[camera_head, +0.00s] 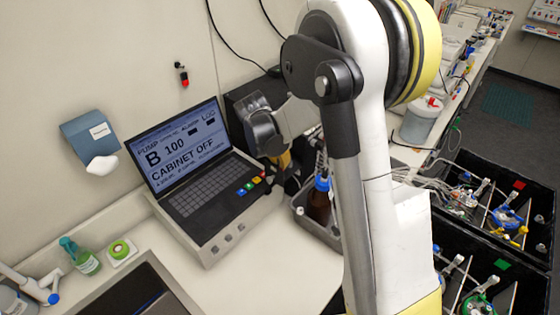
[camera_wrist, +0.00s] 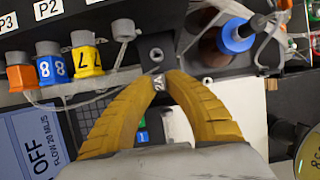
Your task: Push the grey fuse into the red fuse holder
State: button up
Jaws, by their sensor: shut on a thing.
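In the head view my gripper (camera_head: 284,162) is beside the laptop-like panel, partly behind my arm, and the fuse cannot be made out there. I cannot clearly identify the red fuse holder. A small black and red fitting (camera_head: 183,76) is on the wall above the panel, apart from my gripper; whether it is the holder I cannot tell.
Orange, blue and yellow numbered caps (camera_wrist: 50,68) stand left of the fuse in the wrist view. A blue-capped brown bottle (camera_head: 319,201) stands in a grey tray. The panel (camera_head: 185,150) is close on the left. The bench front (camera_head: 270,265) is clear.

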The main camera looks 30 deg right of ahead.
jog(key=shift+f+b, duration=1.4)
jog(key=shift+b, duration=0.3)
dwell(2.0)
jog(key=o, duration=0.8)
jog(key=shift+r, duration=0.1)
jog(key=v, duration=1.2)
